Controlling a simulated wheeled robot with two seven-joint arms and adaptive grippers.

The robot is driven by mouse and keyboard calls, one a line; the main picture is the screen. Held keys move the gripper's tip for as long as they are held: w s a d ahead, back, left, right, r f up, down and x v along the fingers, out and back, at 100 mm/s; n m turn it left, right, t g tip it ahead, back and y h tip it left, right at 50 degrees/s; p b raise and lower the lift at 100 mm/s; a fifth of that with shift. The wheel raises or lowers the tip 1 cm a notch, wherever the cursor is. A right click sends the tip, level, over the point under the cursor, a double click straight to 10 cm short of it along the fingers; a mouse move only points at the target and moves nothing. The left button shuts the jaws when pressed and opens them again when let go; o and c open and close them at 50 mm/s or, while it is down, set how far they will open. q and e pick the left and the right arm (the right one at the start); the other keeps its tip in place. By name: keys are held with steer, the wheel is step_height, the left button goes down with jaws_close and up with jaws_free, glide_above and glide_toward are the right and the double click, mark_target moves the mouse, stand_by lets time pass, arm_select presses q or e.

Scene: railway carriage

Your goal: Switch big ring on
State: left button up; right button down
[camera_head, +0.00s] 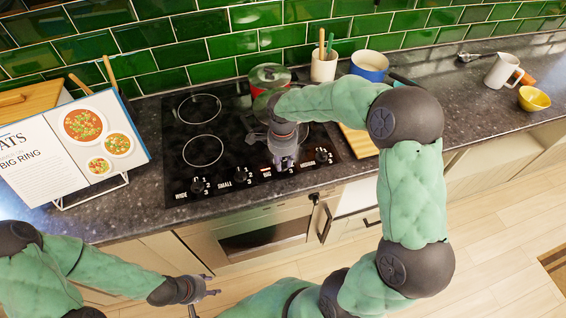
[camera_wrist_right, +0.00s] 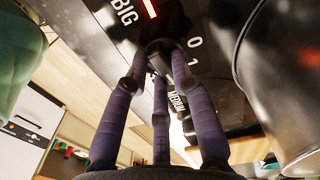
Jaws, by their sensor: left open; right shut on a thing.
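The black cooktop (camera_head: 180,150) has a row of knobs along its front, labelled WIDE, SMALL, BIG and one partly covered label. My right gripper (camera_head: 285,160) is over the BIG knob, its fingers pointing down. In the right wrist view the fingers (camera_wrist_right: 160,62) are closed around the dark BIG knob (camera_wrist_right: 158,46), between the word BIG and the numbers 0 and 1. A red lit bar (camera_wrist_right: 150,8) shows beside the word BIG. The open cookbook (camera_head: 50,150) reads BIG RING. My left gripper (camera_head: 205,294) is open and empty, low in front of the oven.
A red pot (camera_head: 270,74) stands at the back of the cooktop, partly behind my right arm. A utensil holder (camera_head: 324,66), a blue pot (camera_head: 369,64), a white mug (camera_head: 502,70) and a yellow bowl (camera_head: 534,98) stand on the counter. Floor in front is clear.

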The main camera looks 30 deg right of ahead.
steer(key=m+b, duration=0.1)
steer(key=m, duration=0.4)
steer(key=shift+a+m+b, duration=0.1)
steer(key=shift+m+b, duration=0.2)
steer(key=m+b, duration=0.1)
steer(key=m, duration=0.3)
steer(key=shift+w+a+m, duration=0.1)
steer(key=shift+m, duration=0.6)
steer(key=c, duration=1)
jaws_free()
steer(key=shift+c, duration=0.2)
steer(key=shift+r, duration=0.15)
step_height(320, 180, up, 12)
steer(key=shift+f, duration=0.2)
